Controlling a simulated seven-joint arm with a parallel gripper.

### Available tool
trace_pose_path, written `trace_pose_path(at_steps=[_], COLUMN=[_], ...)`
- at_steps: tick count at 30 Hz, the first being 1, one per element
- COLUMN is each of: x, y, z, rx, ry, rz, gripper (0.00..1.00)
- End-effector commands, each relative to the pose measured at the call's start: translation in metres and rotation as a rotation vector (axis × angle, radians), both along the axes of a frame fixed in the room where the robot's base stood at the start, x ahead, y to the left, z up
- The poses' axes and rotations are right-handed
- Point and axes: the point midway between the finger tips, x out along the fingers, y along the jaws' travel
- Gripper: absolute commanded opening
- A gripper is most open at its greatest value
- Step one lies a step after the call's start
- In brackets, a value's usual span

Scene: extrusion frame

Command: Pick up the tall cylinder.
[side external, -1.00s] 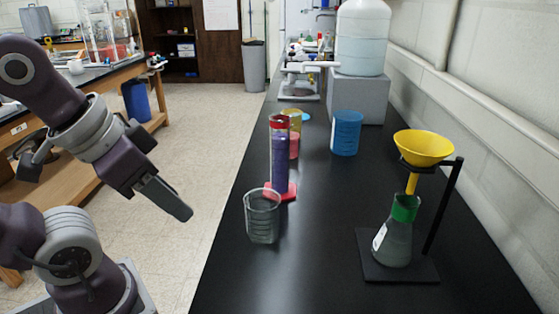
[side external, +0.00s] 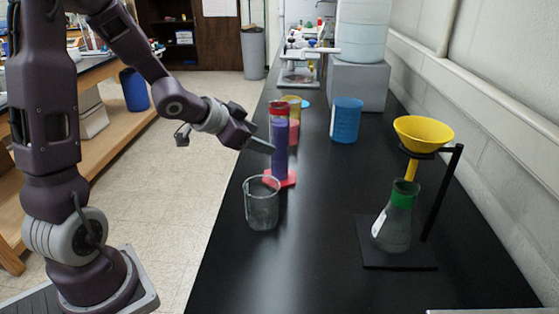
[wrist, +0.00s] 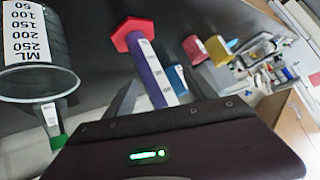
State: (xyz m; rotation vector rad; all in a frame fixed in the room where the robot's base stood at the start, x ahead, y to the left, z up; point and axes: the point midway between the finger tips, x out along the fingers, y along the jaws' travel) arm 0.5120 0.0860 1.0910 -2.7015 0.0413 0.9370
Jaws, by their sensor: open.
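The tall cylinder (side external: 279,150) stands upright on the black bench, with purple contents, a red top and a red foot. It also shows in the wrist view (wrist: 146,72), with its red foot at the far end. My gripper (side external: 271,148) is beside the cylinder's upper half, at its left in the side view. In the wrist view my two fingers (wrist: 163,76) are apart and the cylinder's body lies between their lines. I cannot tell whether either finger touches it. Nothing is held.
A clear glass beaker (side external: 261,205) stands just in front of the cylinder. Pink (side external: 293,131) and yellow (side external: 292,104) vessels stand close behind. A blue beaker (side external: 346,121) is behind right. A flask (side external: 394,228) under a yellow funnel (side external: 423,133) stands right. The bench centre is clear.

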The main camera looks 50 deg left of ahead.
Motion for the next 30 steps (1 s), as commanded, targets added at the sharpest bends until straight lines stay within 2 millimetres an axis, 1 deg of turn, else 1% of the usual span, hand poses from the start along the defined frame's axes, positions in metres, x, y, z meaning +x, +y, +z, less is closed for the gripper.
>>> trace_pose_path(at_steps=[1, 3, 6, 9, 11, 14, 19, 22, 25, 30], x=[0.009, 0.017, 0.021, 0.021, 0.024, 0.036, 0.061, 0.076, 0.082, 0.082], y=[0.004, 0.001, -0.002, -0.005, -0.007, -0.011, -0.016, -0.02, -0.021, -0.021], z=[-0.017, -0.029, -0.037, -0.038, -0.039, -0.044, -0.063, -0.069, -0.071, -0.071], rx=[-0.06, -0.143, -0.247, -0.307, -0.32, -0.322, -0.321, -0.318, -0.316, -0.316], ry=[-0.03, -0.094, -0.172, -0.218, -0.23, -0.232, -0.229, -0.231, -0.231, -0.231], rz=[-0.041, -0.103, -0.161, -0.19, -0.198, -0.201, -0.201, -0.2, -0.199, -0.198], gripper=[0.65, 0.65, 0.65, 0.65, 0.65, 0.65, 0.65, 0.65, 0.65, 0.65])
